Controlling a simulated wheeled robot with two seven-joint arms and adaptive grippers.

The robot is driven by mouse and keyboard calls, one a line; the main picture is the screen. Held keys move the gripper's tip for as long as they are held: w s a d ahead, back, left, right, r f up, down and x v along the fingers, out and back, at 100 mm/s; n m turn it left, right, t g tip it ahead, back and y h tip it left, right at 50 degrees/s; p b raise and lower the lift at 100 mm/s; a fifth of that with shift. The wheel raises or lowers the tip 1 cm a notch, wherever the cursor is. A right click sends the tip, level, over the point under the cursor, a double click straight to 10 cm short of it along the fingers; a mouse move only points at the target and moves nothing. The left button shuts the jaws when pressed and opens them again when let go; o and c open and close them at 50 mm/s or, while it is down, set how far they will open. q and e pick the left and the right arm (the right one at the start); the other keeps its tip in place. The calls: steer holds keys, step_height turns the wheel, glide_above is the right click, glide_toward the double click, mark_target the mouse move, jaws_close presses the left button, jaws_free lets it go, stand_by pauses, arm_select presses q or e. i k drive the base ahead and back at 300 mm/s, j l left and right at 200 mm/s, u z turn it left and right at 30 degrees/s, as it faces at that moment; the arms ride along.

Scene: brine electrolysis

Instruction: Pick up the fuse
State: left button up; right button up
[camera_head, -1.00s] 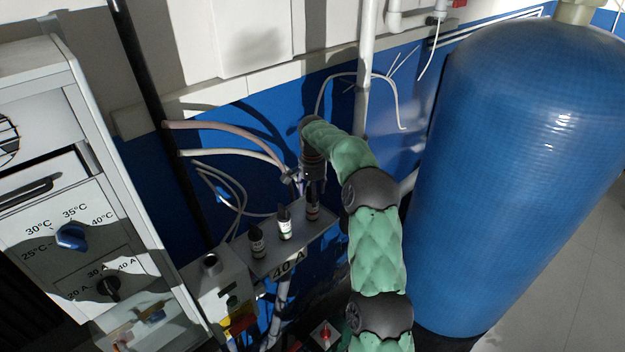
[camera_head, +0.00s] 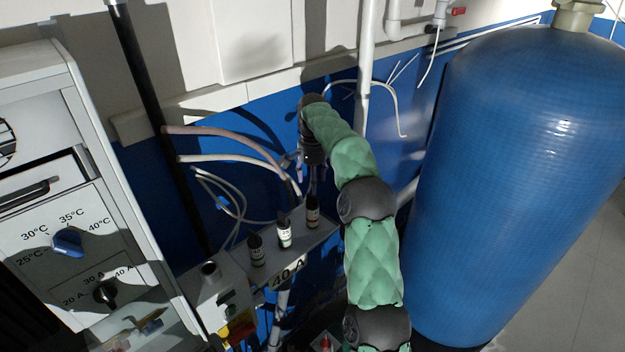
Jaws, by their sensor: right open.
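Three small dark cylindrical fuses with pale labels stand upright in a row on a grey shelf (camera_head: 318,238) marked "40 A". They are the left fuse (camera_head: 256,250), the middle fuse (camera_head: 284,231) and the right fuse (camera_head: 312,211). My right gripper (camera_head: 312,186) points down just above and behind the right fuse. Its thin fingers are small and dark in the picture, and it holds nothing that I can see. Whether a finger touches the fuse cannot be told. My left gripper is not in view.
A cabinet (camera_head: 60,110) with a blue knob (camera_head: 68,242) stands at the left. A big blue tank (camera_head: 520,180) fills the right side. Loose cables (camera_head: 235,158) hang behind the shelf, and a vertical pipe (camera_head: 365,70) runs behind my arm.

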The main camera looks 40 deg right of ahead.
mark_target(255, 243)
steer(key=k, duration=1)
